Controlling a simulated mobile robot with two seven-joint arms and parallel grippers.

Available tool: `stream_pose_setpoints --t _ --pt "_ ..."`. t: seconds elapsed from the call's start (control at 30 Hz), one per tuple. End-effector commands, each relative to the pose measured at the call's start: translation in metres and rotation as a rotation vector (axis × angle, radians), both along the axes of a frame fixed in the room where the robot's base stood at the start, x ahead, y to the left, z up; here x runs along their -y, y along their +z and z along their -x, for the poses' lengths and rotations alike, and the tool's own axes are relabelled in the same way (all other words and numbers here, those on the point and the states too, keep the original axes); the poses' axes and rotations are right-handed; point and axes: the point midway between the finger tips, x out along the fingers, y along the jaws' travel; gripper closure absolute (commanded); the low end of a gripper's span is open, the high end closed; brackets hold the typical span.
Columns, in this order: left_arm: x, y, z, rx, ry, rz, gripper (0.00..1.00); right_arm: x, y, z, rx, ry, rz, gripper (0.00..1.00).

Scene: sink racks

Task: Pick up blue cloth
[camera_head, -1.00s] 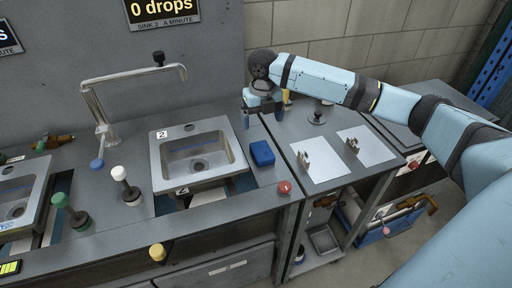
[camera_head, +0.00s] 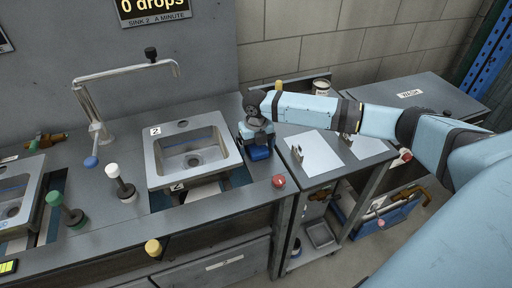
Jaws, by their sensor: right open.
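The blue cloth (camera_head: 259,153) is a small blue block-like piece on the grey counter, just right of the sink marked 2. My right gripper (camera_head: 256,143) is directly over it, pointing down, and hides its upper part. The fingers are open; whether they touch the cloth is hard to tell. My left gripper is not in view.
The sink basin (camera_head: 192,152) lies close to the left of the cloth. A red button (camera_head: 279,181) sits on the counter's front edge. A cart with white plates (camera_head: 313,153) stands to the right. A tall faucet (camera_head: 95,113) rises behind left.

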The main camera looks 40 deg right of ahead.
Motion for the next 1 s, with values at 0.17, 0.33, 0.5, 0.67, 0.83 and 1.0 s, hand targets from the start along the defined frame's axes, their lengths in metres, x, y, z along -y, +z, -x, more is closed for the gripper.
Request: stream_pose_setpoints --t 0.17,0.33,0.5,0.67,0.83,1.0 --pt "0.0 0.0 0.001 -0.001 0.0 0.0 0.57 0.0 0.0 0.0 0.001 0.0 0.0 0.06" --pt "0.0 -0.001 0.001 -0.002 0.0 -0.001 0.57 0.0 0.0 0.0 0.001 0.0 0.0 0.45" --pt "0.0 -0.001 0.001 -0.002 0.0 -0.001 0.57 0.0 0.001 0.0 0.001 0.0 -0.001 0.6" --pt "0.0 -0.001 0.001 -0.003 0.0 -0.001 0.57 0.0 0.001 0.0 0.002 0.0 -0.001 0.6" --pt "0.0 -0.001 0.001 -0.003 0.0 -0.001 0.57 0.0 0.009 -0.001 0.003 0.0 -0.001 0.6" --pt "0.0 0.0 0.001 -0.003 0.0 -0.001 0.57 0.001 0.033 -0.001 0.005 0.001 -0.001 0.6"
